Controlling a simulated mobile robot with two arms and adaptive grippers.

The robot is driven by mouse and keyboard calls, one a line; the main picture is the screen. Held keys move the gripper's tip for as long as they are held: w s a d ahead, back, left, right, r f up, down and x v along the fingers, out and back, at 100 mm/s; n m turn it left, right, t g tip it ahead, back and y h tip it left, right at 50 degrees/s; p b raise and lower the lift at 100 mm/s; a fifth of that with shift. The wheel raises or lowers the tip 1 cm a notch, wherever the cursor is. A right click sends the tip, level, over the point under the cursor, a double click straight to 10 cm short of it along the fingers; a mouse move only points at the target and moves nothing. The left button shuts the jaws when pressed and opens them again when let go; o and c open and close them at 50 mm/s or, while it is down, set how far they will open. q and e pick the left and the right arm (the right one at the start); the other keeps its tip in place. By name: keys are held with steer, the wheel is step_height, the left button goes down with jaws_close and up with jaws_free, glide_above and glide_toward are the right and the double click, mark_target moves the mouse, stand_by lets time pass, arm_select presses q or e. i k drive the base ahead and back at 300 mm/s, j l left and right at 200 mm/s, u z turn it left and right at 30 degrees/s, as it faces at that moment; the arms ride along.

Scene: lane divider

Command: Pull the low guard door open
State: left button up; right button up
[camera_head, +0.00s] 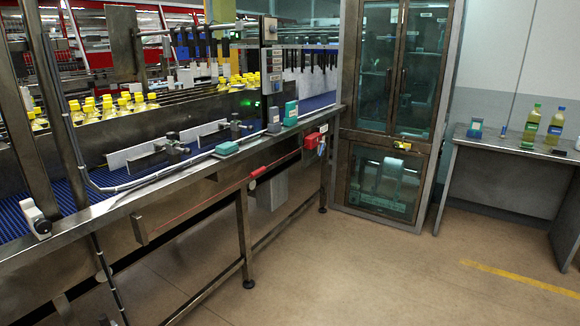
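The low guard door (352,187) is the brown-framed glass door at the bottom of the tall metal cabinet, right of centre. It looks shut, flush in its frame. A small yellow-and-dark fitting (402,145) sits at its top edge, right of the middle; I cannot tell whether it is a handle or a latch. Grey-green equipment shows dimly behind the glass. Neither of my grippers can be made out in this view.
A conveyor line (180,185) with yellow-capped bottles (110,106) runs along the left up to the cabinet. A grey side table (505,146) with two bottles stands at the right. The floor (370,275) before the door is clear.

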mark_target(383, 169)
steer(key=i+l+z, duration=0.15)
steer(key=i+z, duration=0.25)
steer(key=i, duration=0.3)
steer(key=i+z, duration=0.35)
steer(key=i, duration=0.35)
steer(key=i+j+z, duration=0.25)
steer(key=i+z, duration=0.15)
steer(key=i, duration=0.25)
steer(key=i+u, duration=0.15)
steer(key=i, duration=0.4)
steer(key=i+u, duration=0.1)
steer(key=i, duration=0.45)
steer(key=i+l+u, duration=0.15)
steer(key=i, duration=0.4)
steer(key=i+l+u, duration=0.1)
steer(key=i, duration=0.45)
steer(key=l, duration=0.1)
